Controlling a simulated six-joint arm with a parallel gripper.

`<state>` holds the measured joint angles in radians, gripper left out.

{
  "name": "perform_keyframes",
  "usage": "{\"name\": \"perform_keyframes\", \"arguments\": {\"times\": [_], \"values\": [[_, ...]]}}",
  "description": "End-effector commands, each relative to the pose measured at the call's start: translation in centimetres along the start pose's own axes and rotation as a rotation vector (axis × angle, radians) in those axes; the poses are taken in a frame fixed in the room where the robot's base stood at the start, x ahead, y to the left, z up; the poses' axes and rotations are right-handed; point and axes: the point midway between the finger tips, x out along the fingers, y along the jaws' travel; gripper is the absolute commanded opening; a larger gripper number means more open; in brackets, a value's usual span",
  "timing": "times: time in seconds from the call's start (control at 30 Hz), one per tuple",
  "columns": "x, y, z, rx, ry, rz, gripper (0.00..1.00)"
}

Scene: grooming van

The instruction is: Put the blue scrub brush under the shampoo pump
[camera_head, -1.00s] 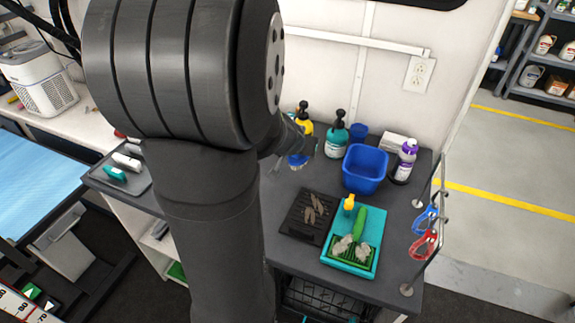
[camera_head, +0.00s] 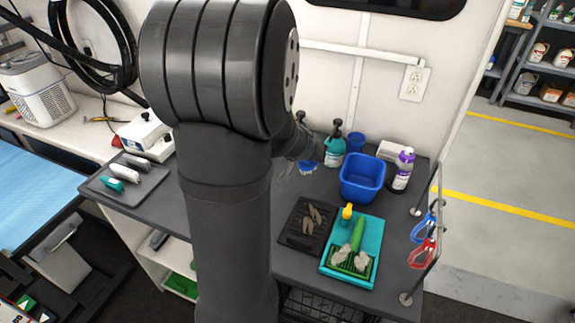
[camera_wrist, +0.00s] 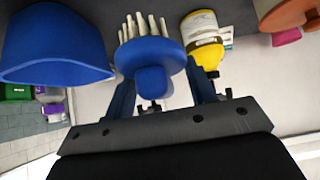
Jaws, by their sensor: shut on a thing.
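My gripper (camera_wrist: 160,95) is shut on the blue scrub brush (camera_wrist: 152,52), whose pale bristles point to the top of the wrist view. In the head view, the brush (camera_head: 307,168) shows partly below my wrist, left of the teal pump bottle (camera_head: 335,152). I cannot tell whether it touches the bench. A yellow-labelled pump bottle (camera_wrist: 203,45) stands close to the right of the brush in the wrist view. My arm hides it in the head view. I cannot tell which pump bottle holds the shampoo.
A blue bin (camera_head: 362,180), a blue cup (camera_head: 356,141) and a purple-capped bottle (camera_head: 401,172) stand right of the teal bottle. A black tray (camera_head: 291,236) and a teal tray (camera_head: 369,268) lie in front. A grey tray (camera_head: 101,186) is at left.

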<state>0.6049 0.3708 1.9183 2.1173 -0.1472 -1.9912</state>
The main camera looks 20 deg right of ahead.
Motion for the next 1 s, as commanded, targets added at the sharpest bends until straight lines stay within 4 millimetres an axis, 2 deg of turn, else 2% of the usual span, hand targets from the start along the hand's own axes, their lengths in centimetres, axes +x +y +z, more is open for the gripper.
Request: {"name": "perform_keyframes", "arguments": {"times": [0.27,0.57,0.77,1.0], "values": [[1.9,-3.0,0.8,-0.005,-0.001,-0.002,0.26],[4.9,-7.8,2.0,-0.005,-0.001,-0.002,0.26],[5.4,-7.8,2.4,-0.001,0.001,0.001,0.26],[6.7,-7.8,3.8,-0.002,-0.002,0.001,0.26]]}}
